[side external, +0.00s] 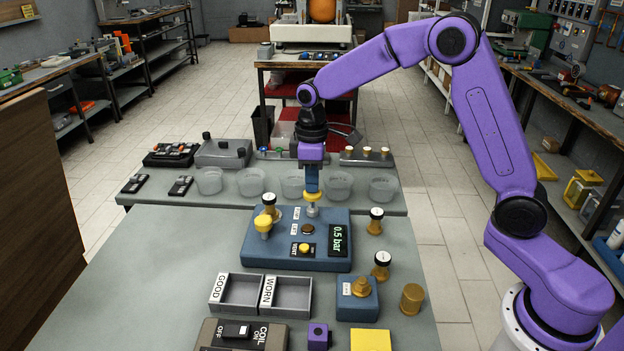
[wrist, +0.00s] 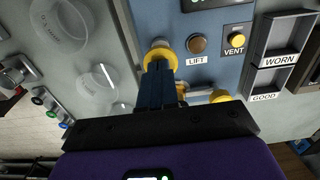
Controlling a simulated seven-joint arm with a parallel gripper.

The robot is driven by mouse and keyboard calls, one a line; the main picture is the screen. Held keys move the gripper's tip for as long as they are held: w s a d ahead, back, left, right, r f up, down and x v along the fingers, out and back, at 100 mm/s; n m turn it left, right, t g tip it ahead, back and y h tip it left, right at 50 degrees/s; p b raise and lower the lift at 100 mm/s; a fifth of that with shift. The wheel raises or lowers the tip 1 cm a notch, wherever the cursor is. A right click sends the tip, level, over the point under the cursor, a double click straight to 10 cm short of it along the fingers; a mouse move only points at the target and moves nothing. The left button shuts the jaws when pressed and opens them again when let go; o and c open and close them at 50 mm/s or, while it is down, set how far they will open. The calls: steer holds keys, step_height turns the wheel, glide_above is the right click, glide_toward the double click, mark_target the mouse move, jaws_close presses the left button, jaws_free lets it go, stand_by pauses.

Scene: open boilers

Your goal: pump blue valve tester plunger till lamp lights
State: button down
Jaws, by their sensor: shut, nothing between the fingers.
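The blue valve tester (side external: 260,250) sits on the near bench, its display (side external: 339,240) reading 0.5 bar. The plunger's yellow knob (side external: 313,196) stands on a silver stem at the tester's back edge. My gripper (side external: 312,189) is shut, pointing down right over the knob. In the wrist view the fingertips (wrist: 158,66) overlap the yellow knob (wrist: 160,54); whether they press it I cannot tell. The round LIFT lamp (side external: 308,229) looks dark brown and unlit, also in the wrist view (wrist: 197,44). A yellow VENT button (side external: 304,248) is in front of it.
A yellow-topped fitting (side external: 264,226) and a brass valve (side external: 270,203) stand at the tester's left. GOOD (side external: 238,290) and WORN (side external: 287,293) trays lie in front. Brass valves (side external: 375,221) stand at right. Clear cups (side external: 250,182) line the back bench.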

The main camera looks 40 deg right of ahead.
steer(key=shift+f, duration=1.5)
steer(key=shift+s, duration=0.1)
step_height(320, 180, up, 14)
steer(key=shift+r, duration=0.25)
stand_by(0.5)
step_height(320, 180, up, 2)
steer(key=shift+d+r, duration=0.1)
steer(key=shift+r, duration=0.15)
